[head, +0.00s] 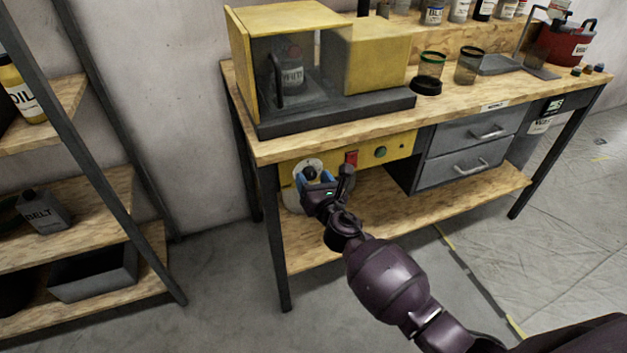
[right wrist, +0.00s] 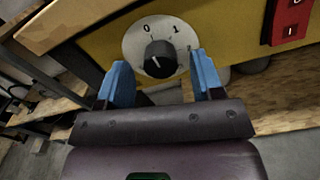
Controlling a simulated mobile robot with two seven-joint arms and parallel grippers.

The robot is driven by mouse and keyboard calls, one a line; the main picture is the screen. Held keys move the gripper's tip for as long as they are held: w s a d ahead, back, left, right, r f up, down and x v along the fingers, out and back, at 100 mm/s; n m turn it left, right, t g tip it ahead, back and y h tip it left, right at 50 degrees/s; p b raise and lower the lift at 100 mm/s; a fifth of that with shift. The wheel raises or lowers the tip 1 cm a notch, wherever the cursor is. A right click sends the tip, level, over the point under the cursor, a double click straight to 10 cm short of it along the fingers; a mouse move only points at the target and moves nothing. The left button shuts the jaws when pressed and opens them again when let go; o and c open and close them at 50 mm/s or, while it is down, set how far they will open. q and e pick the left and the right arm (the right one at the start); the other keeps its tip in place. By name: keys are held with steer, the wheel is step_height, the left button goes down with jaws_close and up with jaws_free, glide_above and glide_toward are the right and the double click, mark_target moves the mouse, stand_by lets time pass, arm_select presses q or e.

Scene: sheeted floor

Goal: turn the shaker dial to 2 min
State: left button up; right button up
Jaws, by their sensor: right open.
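The shaker dial (right wrist: 158,58) is a black knob with a white pointer line on a round pale plate (right wrist: 135,44) marked 0 and 1. The plate also shows in the head view (head: 288,197), mostly behind my gripper. My right gripper (head: 318,176) is open in front of the dial. In the right wrist view its blue fingers (right wrist: 158,75) stand left and right of the knob's lower side, apart from it. The yellow shaker (head: 375,55) stands on the bench with a can inside. My left gripper is not in view.
A red switch (head: 351,158) and a green button (head: 380,151) sit on the yellow panel right of the dial. The wooden bench top (head: 440,105) overhangs the panel. A lower shelf (head: 375,215) lies below. A shelf rack (head: 85,180) stands at left.

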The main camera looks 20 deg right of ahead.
steer(key=c, duration=0.9)
